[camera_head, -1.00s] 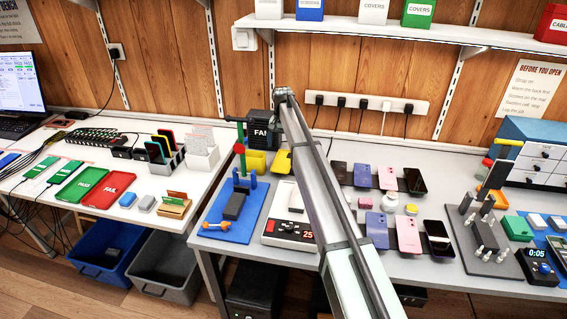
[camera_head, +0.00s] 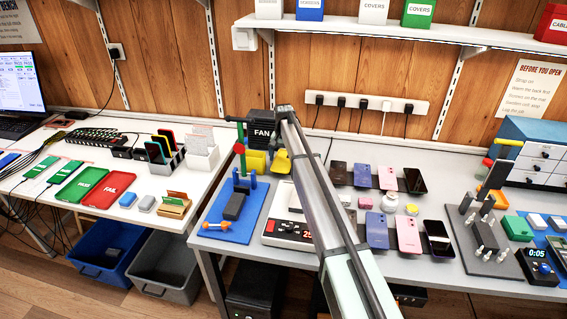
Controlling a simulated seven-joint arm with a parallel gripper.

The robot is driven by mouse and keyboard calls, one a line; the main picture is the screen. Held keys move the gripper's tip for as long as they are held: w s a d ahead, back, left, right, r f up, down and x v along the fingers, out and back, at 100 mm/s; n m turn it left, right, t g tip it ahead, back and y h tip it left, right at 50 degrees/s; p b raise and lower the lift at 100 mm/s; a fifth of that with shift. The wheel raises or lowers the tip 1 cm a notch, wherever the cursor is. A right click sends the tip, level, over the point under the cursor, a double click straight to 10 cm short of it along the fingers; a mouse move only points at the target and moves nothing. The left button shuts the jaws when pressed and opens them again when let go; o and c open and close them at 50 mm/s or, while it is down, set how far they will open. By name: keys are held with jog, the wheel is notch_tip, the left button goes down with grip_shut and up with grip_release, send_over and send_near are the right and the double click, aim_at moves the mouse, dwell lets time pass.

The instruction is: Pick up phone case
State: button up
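My arm (camera_head: 325,190) crosses the middle of the view from the lower right up to the fan box. My gripper's fingers cannot be made out; they seem hidden behind the arm. A yellow piece (camera_head: 280,163) shows just left of the arm's upper part; I cannot tell what it is. No thing can be told for sure as the phone case. Purple phone-shaped items (camera_head: 377,231) and pink ones (camera_head: 408,234) lie face down on the right table, with dark ones beside them. Upright colour-edged slabs (camera_head: 160,149) stand in a holder on the left table.
A blue mat (camera_head: 225,229) with a green-posted stand and a device with a red display (camera_head: 290,233) lie left of my arm. A grey plate with metal pegs (camera_head: 487,245) stands at the right. A shelf (camera_head: 400,33) overhangs the back. A gap separates the two tables.

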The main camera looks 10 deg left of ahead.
aim_at(284, 162)
jog(key=c, duration=0.7)
jog(key=shift+c, duration=0.2)
notch_tip(284, 162, up, 9)
jog(key=s+d, duration=0.9)
jog(key=d, duration=0.5)
jog(key=s+d+f, duration=0.1)
jog(key=s+d, duration=0.8)
jog(key=d, duration=0.5)
jog(key=s+d, duration=0.9)
jog(key=d, duration=0.5)
jog(key=s+d, duration=0.2)
jog(key=d, duration=3.2)
jog(key=s+d+r, duration=0.1)
jog(key=s+d, duration=0.1)
jog(key=d, duration=3.2)
jog(key=shift+s+d, duration=0.25)
jog(key=shift+d, duration=0.1)
